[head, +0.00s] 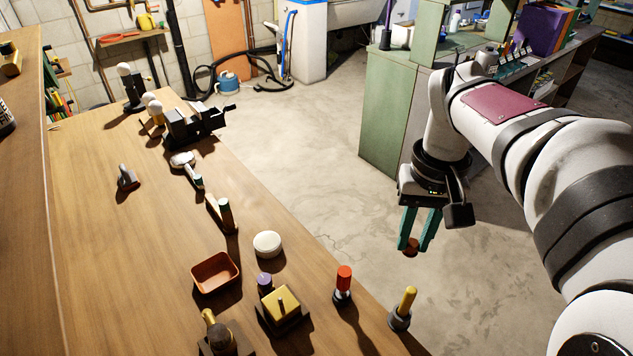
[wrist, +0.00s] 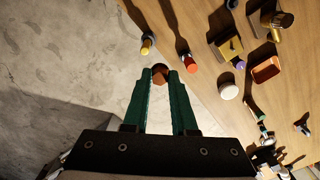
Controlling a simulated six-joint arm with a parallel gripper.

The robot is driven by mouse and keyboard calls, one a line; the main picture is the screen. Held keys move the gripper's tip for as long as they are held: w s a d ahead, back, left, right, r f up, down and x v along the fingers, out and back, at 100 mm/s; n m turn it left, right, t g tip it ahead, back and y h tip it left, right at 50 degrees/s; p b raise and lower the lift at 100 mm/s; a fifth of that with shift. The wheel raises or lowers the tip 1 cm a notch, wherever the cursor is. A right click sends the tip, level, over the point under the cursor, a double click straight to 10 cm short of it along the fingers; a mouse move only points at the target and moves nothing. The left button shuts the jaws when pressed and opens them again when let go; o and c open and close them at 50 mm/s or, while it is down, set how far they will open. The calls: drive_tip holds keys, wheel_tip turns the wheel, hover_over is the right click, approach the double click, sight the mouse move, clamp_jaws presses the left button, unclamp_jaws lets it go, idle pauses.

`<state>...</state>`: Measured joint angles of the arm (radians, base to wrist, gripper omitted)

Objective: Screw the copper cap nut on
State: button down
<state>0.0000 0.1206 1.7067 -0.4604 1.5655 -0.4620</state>
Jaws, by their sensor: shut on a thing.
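My gripper (head: 411,240) has green fingers pointing down and hangs beyond the right edge of the wooden bench, above the concrete floor. It is shut on a small round copper cap nut (head: 411,249). In the wrist view the fingertips (wrist: 160,71) clasp the copper cap nut (wrist: 159,77) between them, and the fingers partly cover it. A square brass-coloured block with a short upright post (head: 281,304) sits on a dark base near the front of the bench. It also shows in the wrist view (wrist: 231,48). The nut is well apart from it.
A yellow-handled piece (head: 405,303) and a red-topped piece (head: 344,279) stand upright near the bench's right edge, between gripper and block. A purple-topped piece (head: 264,282), an orange-brown tray (head: 213,284) and a white round lid (head: 267,243) are close by. The bench's left middle is mostly clear.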

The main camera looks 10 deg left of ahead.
drive_tip(key=w+a+f+n, duration=0.3)
drive_tip(key=a+f, duration=0.5)
drive_tip(key=a, duration=0.3)
drive_tip(key=n, duration=0.3)
hover_over(280, 299)
wheel_tip(280, 299, down, 8)
drive_tip(key=shift+a+r, duration=0.1)
drive_tip(key=shift+f, duration=2.3)
drive_tip(key=shift+f, duration=0.35)
drive_tip(key=shift+f, duration=0.75)
